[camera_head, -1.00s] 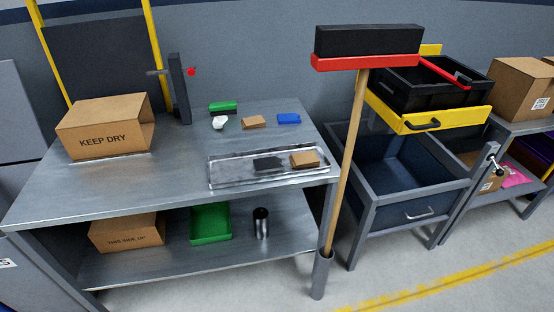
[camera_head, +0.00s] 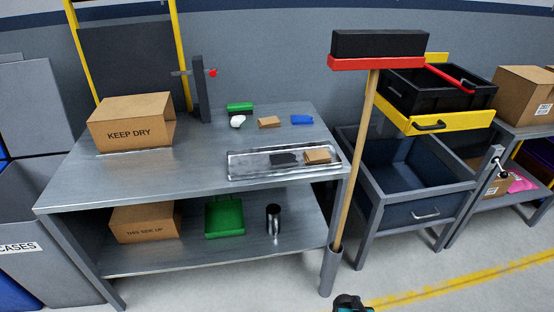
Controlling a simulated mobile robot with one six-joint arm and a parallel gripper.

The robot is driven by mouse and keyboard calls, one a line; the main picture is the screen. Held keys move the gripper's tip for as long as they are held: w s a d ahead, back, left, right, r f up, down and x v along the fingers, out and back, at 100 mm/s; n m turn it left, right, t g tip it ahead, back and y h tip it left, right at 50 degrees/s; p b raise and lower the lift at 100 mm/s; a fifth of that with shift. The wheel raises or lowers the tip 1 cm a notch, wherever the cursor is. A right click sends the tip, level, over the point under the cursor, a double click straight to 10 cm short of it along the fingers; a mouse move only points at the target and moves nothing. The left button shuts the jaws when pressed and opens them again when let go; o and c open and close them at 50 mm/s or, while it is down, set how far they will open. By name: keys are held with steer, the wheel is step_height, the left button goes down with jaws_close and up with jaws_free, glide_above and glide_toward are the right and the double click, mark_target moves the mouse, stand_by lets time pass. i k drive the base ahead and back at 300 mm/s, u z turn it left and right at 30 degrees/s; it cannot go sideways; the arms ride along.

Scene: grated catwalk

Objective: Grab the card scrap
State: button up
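Two small brown card-like pieces are in view. One brown piece (camera_head: 269,122) lies on the bare top of the grey metal workbench (camera_head: 190,165), between a white crumpled piece (camera_head: 238,121) and a blue piece (camera_head: 302,119). The other brown piece (camera_head: 317,156) lies at the right end of a shallow clear tray (camera_head: 240,168), beside a dark flat piece (camera_head: 284,159). I cannot tell which one is the card scrap. My gripper's fingers are not visible; only a small black and teal part shows at the bottom edge.
A KEEP DRY box (camera_head: 135,122) and a green block (camera_head: 240,106) are on the bench. A broom (camera_head: 354,165) stands upright at its front right corner. A blue bin cart (camera_head: 415,180) is to the right. The floor in front is clear.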

mark_target(321, 155)
steer(key=u, duration=0.25)
steer(key=k, duration=0.25)
steer(key=u, duration=1.85)
steer(key=k, duration=0.65)
steer(key=z, duration=0.35)
steer(key=i, duration=1.65)
steer(key=u, duration=0.3)
